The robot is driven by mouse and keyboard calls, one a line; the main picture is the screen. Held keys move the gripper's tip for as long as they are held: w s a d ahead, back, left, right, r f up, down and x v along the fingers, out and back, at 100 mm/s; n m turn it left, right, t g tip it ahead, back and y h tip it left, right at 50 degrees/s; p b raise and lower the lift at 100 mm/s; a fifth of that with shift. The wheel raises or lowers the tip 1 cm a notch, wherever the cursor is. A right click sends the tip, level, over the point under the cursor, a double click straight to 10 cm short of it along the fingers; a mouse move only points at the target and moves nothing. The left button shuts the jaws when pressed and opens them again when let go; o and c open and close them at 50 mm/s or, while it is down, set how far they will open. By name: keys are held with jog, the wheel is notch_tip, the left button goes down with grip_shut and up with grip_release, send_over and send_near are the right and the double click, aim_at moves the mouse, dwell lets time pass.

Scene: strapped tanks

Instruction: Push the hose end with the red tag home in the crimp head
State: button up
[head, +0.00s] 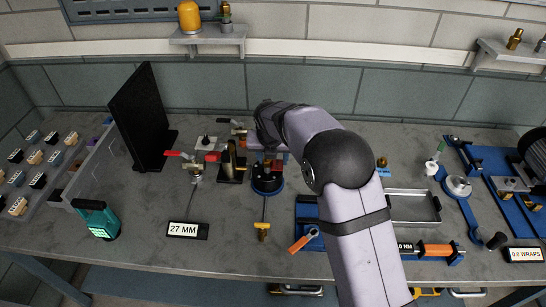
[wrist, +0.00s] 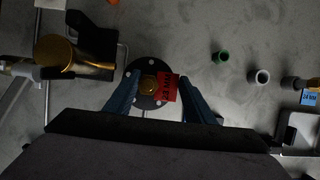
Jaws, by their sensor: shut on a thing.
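In the wrist view, the blue fingers of my gripper (wrist: 157,90) stand on both sides of a round brass hose end (wrist: 149,83). A red tag (wrist: 168,87) with dark lettering sits at its right side. A dark round flange with light holes (wrist: 146,101) lies around and below the hose end; it looks like the crimp head. My gripper is shut on the hose end, above the flange. The depth of the hose end in it cannot be told from above.
A brass cylinder on a black stand (head: 231,165) is close on the left. A black upright panel (head: 142,115) and a "27 MM" sign (head: 188,230) are further left. A grey tray (head: 412,207) lies right of my arm.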

jog(key=shift+f+b, duration=0.3)
jog(key=shift+f, duration=0.55)
jog(key=o, duration=1.2)
jog(key=shift+b+v, duration=1.05)
jog(key=shift+v, duration=2.65)
